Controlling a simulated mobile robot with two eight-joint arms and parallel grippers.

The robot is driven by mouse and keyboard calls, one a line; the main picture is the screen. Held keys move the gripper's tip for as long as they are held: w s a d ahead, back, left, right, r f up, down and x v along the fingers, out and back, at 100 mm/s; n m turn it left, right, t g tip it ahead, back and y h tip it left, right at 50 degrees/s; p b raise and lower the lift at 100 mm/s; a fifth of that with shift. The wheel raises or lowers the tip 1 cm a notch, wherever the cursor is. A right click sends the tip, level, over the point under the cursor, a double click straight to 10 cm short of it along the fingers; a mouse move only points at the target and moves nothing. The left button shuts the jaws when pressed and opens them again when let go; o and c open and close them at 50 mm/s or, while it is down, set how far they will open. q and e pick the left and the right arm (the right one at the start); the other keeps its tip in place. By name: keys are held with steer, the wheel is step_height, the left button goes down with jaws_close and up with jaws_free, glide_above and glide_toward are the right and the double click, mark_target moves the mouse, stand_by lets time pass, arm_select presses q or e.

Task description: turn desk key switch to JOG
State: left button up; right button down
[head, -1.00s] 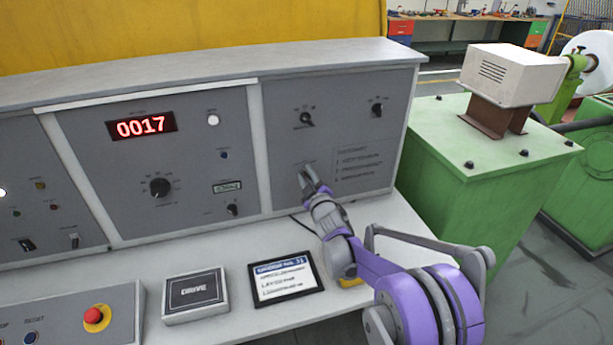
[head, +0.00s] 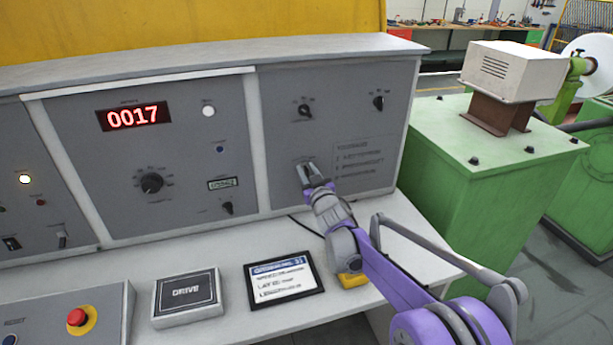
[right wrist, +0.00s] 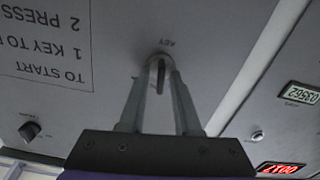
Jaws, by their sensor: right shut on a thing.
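The desk key switch (right wrist: 160,78) is on the right grey panel, below the label "KEY" in the right wrist view, where the picture is upside down. My right gripper (head: 306,168) reaches the lower left of that panel in the head view. In the right wrist view its two fingers (right wrist: 160,64) come together around the dark key and are shut on it. The fingers cover part of the switch and its position marks, so I cannot read its setting. My left gripper is not in view.
Two knobs (head: 305,111) (head: 379,103) sit above on the same panel. Printed start instructions (head: 362,158) are to the right of the gripper. A DRIVE box (head: 186,297), a tablet (head: 284,278) and a red button (head: 77,317) are on the desk. A green machine housing (head: 480,165) stands to the right.

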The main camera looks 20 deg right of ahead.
steer(key=shift+m+b, duration=0.3)
steer(key=shift+m, duration=0.3)
steer(key=c, duration=1)
jaws_free()
steer(key=shift+o, duration=0.2)
steer(key=shift+s, duration=0.1)
steer(key=s, duration=1)
steer(key=shift+s+d+b, duration=0.25)
steer(key=shift+s+b, duration=0.1)
steer(key=shift+b, duration=0.1)
